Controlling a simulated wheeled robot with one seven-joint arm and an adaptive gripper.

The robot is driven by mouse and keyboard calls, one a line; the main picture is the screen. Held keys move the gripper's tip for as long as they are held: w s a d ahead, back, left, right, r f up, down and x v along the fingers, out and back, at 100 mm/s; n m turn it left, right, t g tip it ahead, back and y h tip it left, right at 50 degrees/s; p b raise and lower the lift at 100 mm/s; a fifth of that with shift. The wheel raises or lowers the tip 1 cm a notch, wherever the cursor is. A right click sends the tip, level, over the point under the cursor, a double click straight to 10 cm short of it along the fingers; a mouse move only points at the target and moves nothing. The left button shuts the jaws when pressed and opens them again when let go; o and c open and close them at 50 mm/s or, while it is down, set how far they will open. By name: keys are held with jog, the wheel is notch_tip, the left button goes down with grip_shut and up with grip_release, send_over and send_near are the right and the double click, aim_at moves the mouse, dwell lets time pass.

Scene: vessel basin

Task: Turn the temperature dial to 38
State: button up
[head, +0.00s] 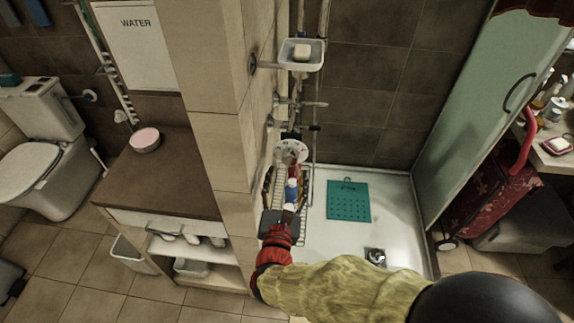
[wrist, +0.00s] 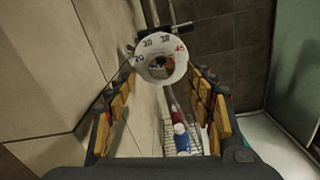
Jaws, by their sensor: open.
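The temperature dial (wrist: 146,74) is a round white ring on the wall fitting, with coloured numbers 20, 30, 38 and 45 along its upper half. Its centre looks dark and shiny; I cannot make out a pointer or the current setting. In the head view the dial (head: 291,150) shows as a pale disc on the shower wall, beyond my gripper (head: 281,216). In the wrist view my gripper (wrist: 163,82) is open, its yellow-padded fingers to the left and right below the dial. Nothing is held between them.
A wire rack (head: 304,226) with bottles, one blue with a white cap (head: 291,190), hangs below the dial. A soap dish (head: 301,60) and pipes are above it. A tiled wall edge (head: 216,130) stands close on the left.

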aim_at(289, 162)
jog(key=w+b, duration=0.1)
jog(key=w, duration=0.4)
jog(key=shift+w+d, duration=0.15)
jog(key=shift+w, duration=0.2)
jog(key=shift+c, duration=1.3)
jog(key=c, duration=0.9)
